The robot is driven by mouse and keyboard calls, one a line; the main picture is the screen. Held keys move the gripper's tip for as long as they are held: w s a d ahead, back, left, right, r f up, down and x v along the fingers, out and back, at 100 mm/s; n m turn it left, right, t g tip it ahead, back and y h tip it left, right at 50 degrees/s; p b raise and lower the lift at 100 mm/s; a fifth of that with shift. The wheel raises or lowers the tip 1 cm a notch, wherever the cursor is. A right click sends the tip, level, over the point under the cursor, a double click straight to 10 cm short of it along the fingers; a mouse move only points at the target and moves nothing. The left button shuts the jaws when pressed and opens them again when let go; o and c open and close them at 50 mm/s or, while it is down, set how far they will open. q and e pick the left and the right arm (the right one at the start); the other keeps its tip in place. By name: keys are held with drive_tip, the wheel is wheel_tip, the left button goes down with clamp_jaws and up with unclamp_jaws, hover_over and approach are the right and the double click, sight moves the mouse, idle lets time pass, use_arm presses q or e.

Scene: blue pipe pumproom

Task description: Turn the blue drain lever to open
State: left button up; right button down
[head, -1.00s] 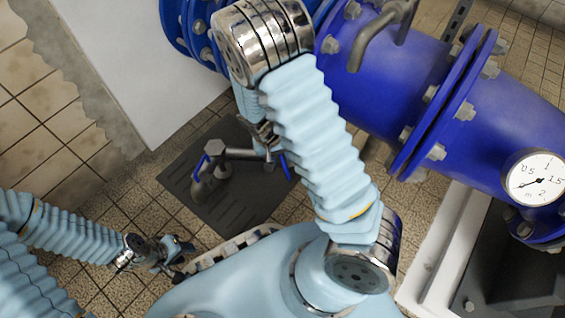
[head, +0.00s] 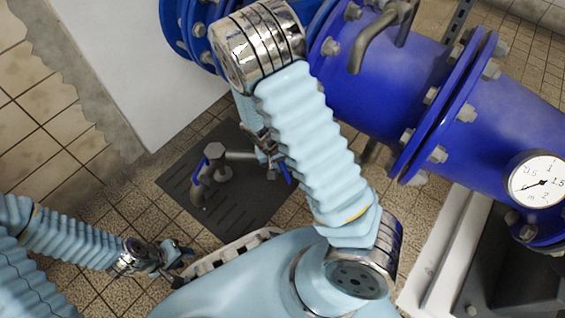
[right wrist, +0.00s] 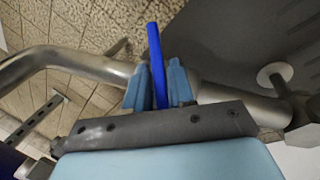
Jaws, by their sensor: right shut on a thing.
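The blue drain lever (right wrist: 156,60) shows in the right wrist view as a narrow blue bar standing between the light-blue fingers of my right gripper (right wrist: 159,88). The gripper is shut on it. Behind it runs a grey metal pipe (right wrist: 90,62). In the head view my right gripper (head: 267,155) is partly hidden by my own arm, and a bit of blue lever (head: 286,172) shows beside it. A grey tap (head: 203,185) with a blue part stands to its left. My left gripper (head: 180,256) hangs at the lower left, open and empty, away from the lever.
A dark slotted drain plate (head: 240,205) lies on the tiled floor under the tap. A large blue flanged pipe (head: 390,75) with a round gauge (head: 537,181) fills the right. A white panel (head: 135,60) stands at the upper left.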

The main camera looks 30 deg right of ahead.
drive_tip(key=shift+n, duration=0.3)
drive_tip(key=shift+a+n+h+p, duration=0.1)
drive_tip(key=shift+n+h+p, duration=0.55)
drive_tip(key=shift+h, duration=0.25)
drive_tip(key=shift+n+h, duration=0.9)
drive_tip(key=shift+n, duration=0.25)
drive_tip(key=n+h, duration=0.2)
drive_tip(key=n, duration=0.1)
drive_tip(key=shift+a+f+h, duration=0.1)
drive_tip(key=shift+h, duration=0.2)
drive_tip(key=shift+s+n+t+h, duration=0.1)
drive_tip(key=shift+n+t+h, duration=1)
drive_tip(key=shift+n, duration=0.9)
drive_tip(key=shift+h, duration=0.3)
drive_tip(key=c, duration=1.2)
unclamp_jaws()
drive_tip(key=shift+o, duration=0.2)
